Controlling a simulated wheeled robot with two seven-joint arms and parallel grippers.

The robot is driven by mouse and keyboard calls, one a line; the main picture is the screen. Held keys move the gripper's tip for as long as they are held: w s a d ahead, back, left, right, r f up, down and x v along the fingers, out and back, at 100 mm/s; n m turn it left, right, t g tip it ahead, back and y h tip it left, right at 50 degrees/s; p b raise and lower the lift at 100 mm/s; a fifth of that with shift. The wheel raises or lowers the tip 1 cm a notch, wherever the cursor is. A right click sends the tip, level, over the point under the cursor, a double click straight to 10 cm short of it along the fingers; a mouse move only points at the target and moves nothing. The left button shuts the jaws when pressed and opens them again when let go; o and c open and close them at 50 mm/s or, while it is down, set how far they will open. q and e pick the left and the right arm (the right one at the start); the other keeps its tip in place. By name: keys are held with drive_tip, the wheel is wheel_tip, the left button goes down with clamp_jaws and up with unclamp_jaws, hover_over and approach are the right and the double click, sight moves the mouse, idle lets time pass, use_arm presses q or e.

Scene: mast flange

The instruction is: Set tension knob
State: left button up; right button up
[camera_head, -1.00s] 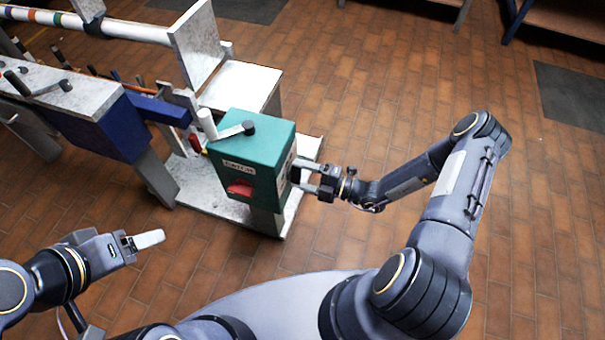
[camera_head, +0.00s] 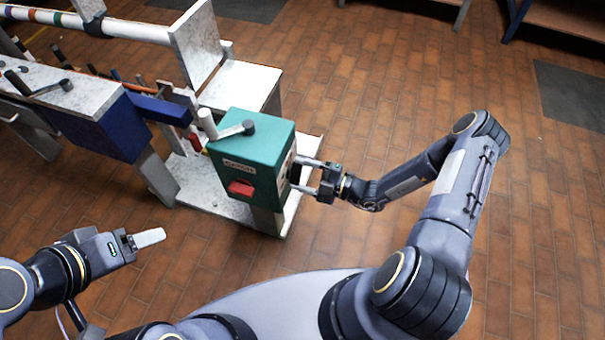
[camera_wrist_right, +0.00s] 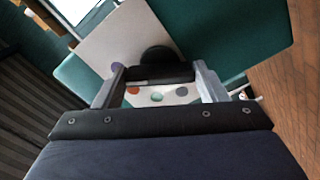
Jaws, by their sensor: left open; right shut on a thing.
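The tension knob (camera_wrist_right: 157,66) is a black knob on a white plate with coloured dots on the side of the green box (camera_head: 235,140). In the right wrist view it sits between the fingers of my right gripper (camera_wrist_right: 160,88), which is shut on it. In the head view my right gripper (camera_head: 305,177) reaches the box's right side, and the knob (camera_head: 296,172) shows there as a small dark patch. My left gripper (camera_head: 145,240) is open and empty, at lower left, apart from the box.
The box has a red part (camera_head: 241,188) on its front and a black-ended lever (camera_head: 248,127) on top. A blue block (camera_head: 100,130) stands to its left, with a white pole (camera_head: 130,30) behind. The tiled floor in front is clear.

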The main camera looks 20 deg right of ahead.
drive_tip(key=o, duration=1)
drive_tip(key=v, duration=0.7)
drive_tip(key=shift+s+d, duration=0.25)
drive_tip(key=shift+d, duration=0.1)
